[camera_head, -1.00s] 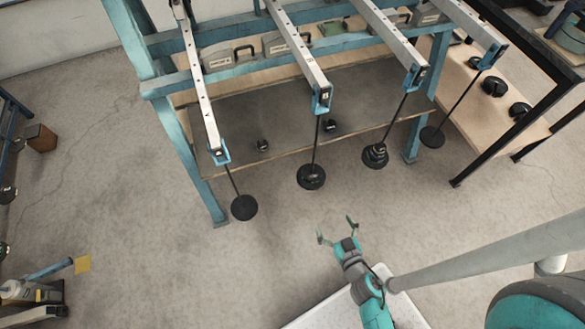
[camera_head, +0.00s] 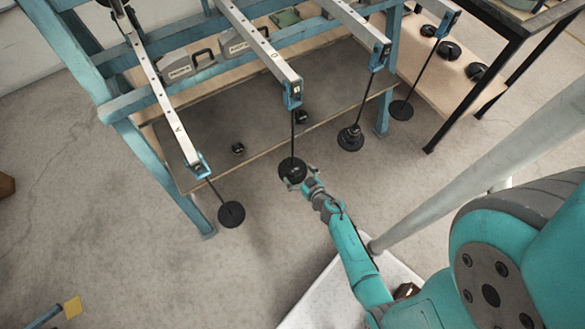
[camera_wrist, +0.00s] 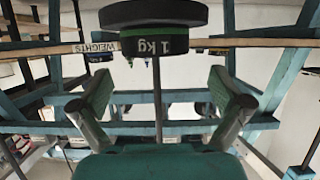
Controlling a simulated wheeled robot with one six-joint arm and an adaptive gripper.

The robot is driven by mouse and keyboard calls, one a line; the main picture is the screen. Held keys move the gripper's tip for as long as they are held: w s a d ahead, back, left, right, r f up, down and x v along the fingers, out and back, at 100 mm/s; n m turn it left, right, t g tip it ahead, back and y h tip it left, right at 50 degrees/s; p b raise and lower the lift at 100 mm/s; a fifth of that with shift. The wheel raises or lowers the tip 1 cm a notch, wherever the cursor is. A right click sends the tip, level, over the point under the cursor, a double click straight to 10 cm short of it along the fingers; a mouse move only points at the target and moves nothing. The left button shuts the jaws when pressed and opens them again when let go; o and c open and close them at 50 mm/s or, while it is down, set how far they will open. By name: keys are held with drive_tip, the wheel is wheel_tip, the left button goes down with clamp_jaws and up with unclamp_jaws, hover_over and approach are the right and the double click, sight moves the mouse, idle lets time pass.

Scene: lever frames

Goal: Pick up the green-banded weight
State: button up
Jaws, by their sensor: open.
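The green-banded weight is a black cylinder marked "1 kg" with a thin green band, and it sits against a wider black disc at the top of the wrist view (camera_wrist: 155,45). A thin rod runs from it down the picture. In the head view, a dark weight on a black hanger disc (camera_head: 292,171) hangs from the second lever from the left, with my gripper (camera_head: 300,177) right at its near side. My gripper (camera_wrist: 162,82) is open and empty. Its two fingers stand either side of the rod's line in the wrist view, and the weight shows beyond their tips.
A blue frame (camera_head: 165,170) carries several levers with hanging rods. Other hanger discs hang to the left (camera_head: 231,214) and right (camera_head: 401,110). Loose black weights (camera_head: 238,148) lie on the dark shelf. More weights (camera_head: 448,50) rest on a low bench at right. The near floor is open.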

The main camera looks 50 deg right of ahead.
sight(293, 167)
drive_tip(key=shift+d+f+x, duration=0.1)
drive_tip(key=shift+f+x, duration=0.05)
drive_tip(key=shift+x, duration=1.2)
drive_tip(key=shift+d+f+x, duration=0.1)
drive_tip(key=shift+f+x, duration=0.05)
drive_tip(key=shift+x, duration=1.2)
drive_tip(key=shift+s, duration=0.2)
drive_tip(key=c, duration=1.5)
drive_tip(key=shift+r, duration=0.1)
drive_tip(key=shift+c, duration=1)
drive_tip(key=shift+w+r, duration=0.15)
